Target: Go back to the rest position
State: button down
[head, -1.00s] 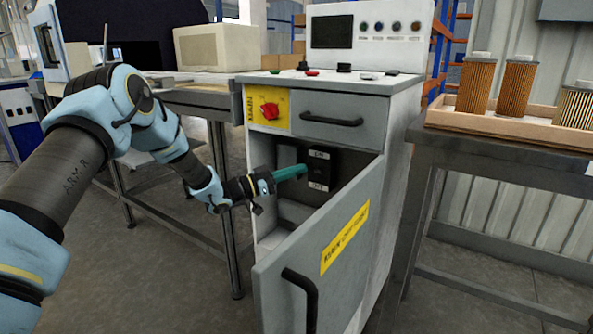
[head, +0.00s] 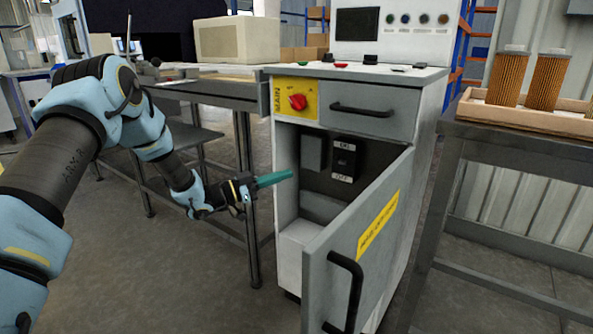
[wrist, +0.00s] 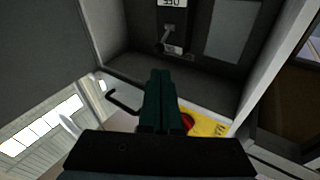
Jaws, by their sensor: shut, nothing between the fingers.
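My gripper (head: 276,178) has teal fingers that are shut and empty. In the head view it is in front of the open cabinet (head: 293,231), left of the swung-out door (head: 352,240). It also shows in the wrist view (wrist: 160,78), its fingers pressed together and pointing at the cabinet's inside. Inside the cabinet is a dark switch box (head: 346,160) with labels above and below its lever; it also shows in the wrist view (wrist: 172,30). My fingers are apart from it.
The open door with its black handle (head: 345,290) juts forward on the right. A red knob (head: 297,102) sits on the yellow panel above. A table (head: 200,93) stands at left. Filter cartridges (head: 507,76) stand in a wooden tray (head: 480,112) at right. Floor at lower left is clear.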

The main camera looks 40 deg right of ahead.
jog(key=shift+w+a+f, duration=0.15)
jog(key=shift+w+a, duration=0.05)
jog(key=shift+a, duration=0.5)
jog(key=w+a+r+n+t+y, duration=0.2)
jog(key=w+a+n+t+y, duration=0.55)
jog(key=w+a+t, duration=0.65)
jog(key=a+n+y, duration=0.8)
jog(key=a, duration=1.6)
jog(key=s+a+n+g+y, duration=0.2)
jog(key=s+a+n+g, duration=0.1)
jog(key=s+a, duration=0.55)
jog(key=s+a+n+g+y, duration=0.1)
jog(key=s+a+n+g, duration=0.3)
jog(key=s, duration=0.8)
notch_tip(320, 180, up, 25)
jog(key=t+p, duration=0.1)
jog(key=p, duration=2.4)
jog(key=shift+w+a+m+p, duration=0.15)
jog(key=shift+a+m+p, duration=0.05)
jog(key=shift+m+p, duration=0.15)
